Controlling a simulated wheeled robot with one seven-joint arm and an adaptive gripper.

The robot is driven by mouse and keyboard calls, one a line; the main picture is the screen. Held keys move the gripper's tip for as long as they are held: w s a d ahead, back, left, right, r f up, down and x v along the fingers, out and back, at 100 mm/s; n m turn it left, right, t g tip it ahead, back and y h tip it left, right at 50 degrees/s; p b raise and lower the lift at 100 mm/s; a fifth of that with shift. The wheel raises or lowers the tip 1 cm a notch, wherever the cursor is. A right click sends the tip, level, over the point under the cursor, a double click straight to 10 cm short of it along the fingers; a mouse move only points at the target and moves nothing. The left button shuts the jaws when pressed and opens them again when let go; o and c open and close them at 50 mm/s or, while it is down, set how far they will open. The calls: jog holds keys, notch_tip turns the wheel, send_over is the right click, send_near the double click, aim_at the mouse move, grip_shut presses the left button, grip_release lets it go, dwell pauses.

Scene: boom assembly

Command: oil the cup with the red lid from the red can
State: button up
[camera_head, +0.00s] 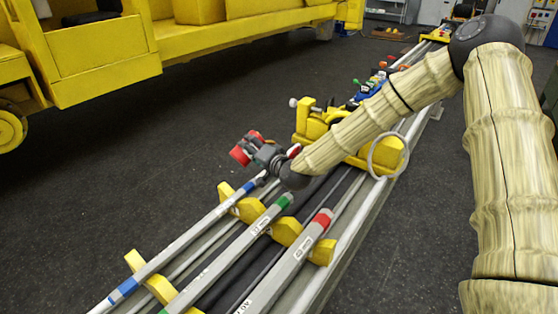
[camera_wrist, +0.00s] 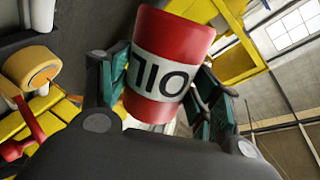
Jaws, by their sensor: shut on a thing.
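My gripper (camera_head: 262,153) is shut on the red can (camera_head: 241,152). The can hangs in the air above the left side of the boom rack, tilted in the head view. In the wrist view the red can (camera_wrist: 170,65) fills the space between the fingers, and its white band with the word OIL looks upside down. A red part (camera_wrist: 20,120) also shows at the left of the wrist view beside yellow pieces. I cannot tell whether either is the cup's red lid.
A yellow carriage (camera_head: 378,152) with a pale ring sits on the rails close behind my forearm. Poles with blue, green and red (camera_head: 322,219) bands lie on yellow supports (camera_head: 287,232) in front. A big yellow machine (camera_head: 100,62) stands at the left. The dark floor between is clear.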

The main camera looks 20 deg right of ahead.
aim_at(250, 159)
notch_tip(250, 159, down, 7)
jog(key=s+a+n+b, duration=0.1)
jog(key=n+b, duration=0.3)
jog(key=b, duration=0.1)
jog(key=shift+s+a+f+t+h, duration=0.2)
jog(key=shift+s+a+t+h, duration=0.1)
jog(key=shift+s+a+t, duration=0.1)
jog(key=shift+n, duration=0.3)
jog(key=r+n, duration=0.1)
jog(key=n, duration=0.1)
jog(key=r+n, duration=0.1)
jog(key=shift+w+a+r+t+b, duration=0.1)
jog(key=shift+a+r+t+b, duration=0.2)
jog(key=shift+r+b, duration=0.05)
jog(key=n, duration=0.1)
jog(key=r+n, duration=0.1)
jog(key=w+r, duration=0.1)
jog(key=shift+d+r+n+t+h, duration=0.2)
jog(key=shift+d+n+t+h, duration=0.1)
jog(key=shift+n+t, duration=0.1)
jog(key=shift+s+r+n, duration=0.1)
jog(key=shift+r+n, duration=0.2)
jog(key=shift+r, duration=0.35)
jog(key=shift+r, duration=0.15)
